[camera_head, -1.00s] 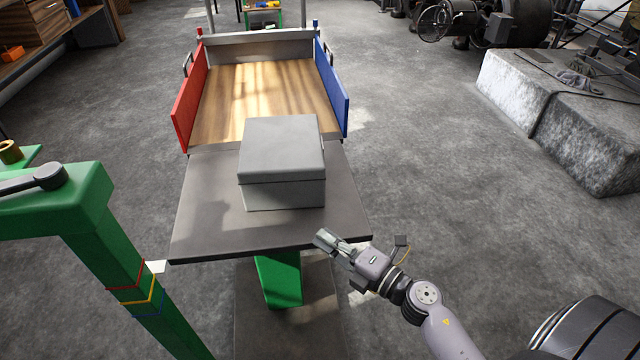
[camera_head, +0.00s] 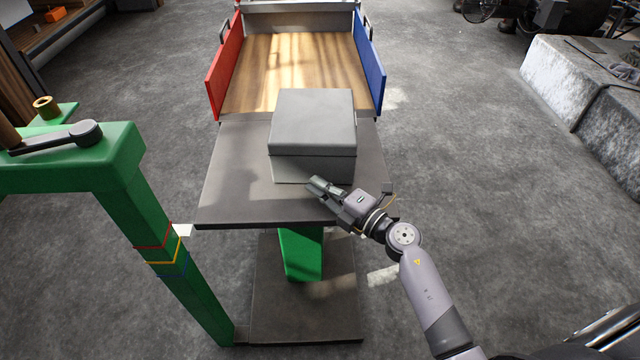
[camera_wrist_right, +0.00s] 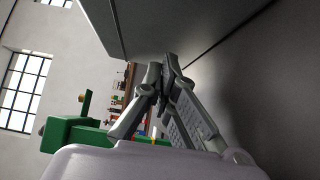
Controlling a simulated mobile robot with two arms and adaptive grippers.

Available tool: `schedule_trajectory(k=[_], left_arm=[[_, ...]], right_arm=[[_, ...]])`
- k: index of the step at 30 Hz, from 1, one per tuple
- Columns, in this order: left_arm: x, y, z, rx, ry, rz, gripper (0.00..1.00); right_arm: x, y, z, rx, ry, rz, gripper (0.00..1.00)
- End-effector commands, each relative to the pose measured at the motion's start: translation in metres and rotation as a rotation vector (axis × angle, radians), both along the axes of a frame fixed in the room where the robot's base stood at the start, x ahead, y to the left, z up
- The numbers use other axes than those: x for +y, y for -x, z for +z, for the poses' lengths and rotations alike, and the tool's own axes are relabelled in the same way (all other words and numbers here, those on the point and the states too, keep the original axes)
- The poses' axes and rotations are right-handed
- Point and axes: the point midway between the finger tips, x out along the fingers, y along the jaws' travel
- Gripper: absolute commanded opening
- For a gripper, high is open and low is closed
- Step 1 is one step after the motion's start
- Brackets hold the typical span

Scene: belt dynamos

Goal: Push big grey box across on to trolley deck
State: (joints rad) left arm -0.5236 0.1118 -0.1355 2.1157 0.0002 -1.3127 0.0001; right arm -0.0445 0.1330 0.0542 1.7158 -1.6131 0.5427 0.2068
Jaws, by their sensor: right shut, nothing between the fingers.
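The big grey box (camera_head: 312,130) sits on the dark grey top of a green-legged stand (camera_head: 235,190), at its far part. The trolley deck (camera_head: 295,72) is a wooden bed directly beyond the stand, with a red side board (camera_head: 226,70) and a blue side board (camera_head: 369,66). My right gripper (camera_head: 316,186) is shut and empty, at the box's near face by its lower edge; I cannot tell if it touches. In the right wrist view the shut fingers (camera_wrist_right: 168,75) show close by a grey surface, probably the box (camera_wrist_right: 150,22). My left gripper is not in view.
A green frame (camera_head: 120,160) with a dark handle stands at the left, close to the stand. A stone block (camera_head: 570,80) lies on the floor at the right. The floor on both sides of the trolley is open.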

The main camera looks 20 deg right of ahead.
Motion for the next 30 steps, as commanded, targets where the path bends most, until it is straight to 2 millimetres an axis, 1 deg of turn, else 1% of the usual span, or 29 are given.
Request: schedule_trajectory(k=[3,6,14,17,20,23,24,26,27,30], left_arm=[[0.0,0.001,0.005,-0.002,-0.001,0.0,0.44],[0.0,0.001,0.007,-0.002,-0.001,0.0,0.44],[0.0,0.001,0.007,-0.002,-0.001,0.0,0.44],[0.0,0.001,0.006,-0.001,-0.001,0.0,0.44],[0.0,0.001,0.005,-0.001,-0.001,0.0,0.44],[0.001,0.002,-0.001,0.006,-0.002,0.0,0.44],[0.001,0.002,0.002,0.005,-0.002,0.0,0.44],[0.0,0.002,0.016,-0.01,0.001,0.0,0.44],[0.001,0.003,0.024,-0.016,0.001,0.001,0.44],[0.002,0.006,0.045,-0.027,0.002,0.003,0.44]], right_arm=[[-0.002,-0.007,0.0,0.0,-0.001,0.0,0.0],[-0.002,-0.008,0.0,0.0,-0.001,0.0,0.0],[-0.003,-0.008,0.0,0.0,-0.001,0.0,0.0],[-0.004,-0.015,0.001,-0.001,0.0,0.001,0.0],[-0.01,-0.033,0.002,-0.002,0.001,0.0,0.0],[-0.019,-0.06,0.002,-0.004,0.003,-0.005,0.0],[-0.023,-0.07,0.001,-0.005,0.003,-0.006,0.0],[-0.028,-0.086,0.001,-0.005,0.003,-0.008,0.0],[-0.031,-0.095,0.0,-0.005,0.002,-0.008,0.0],[-0.038,-0.117,-0.002,-0.004,0.003,-0.009,0.0]])
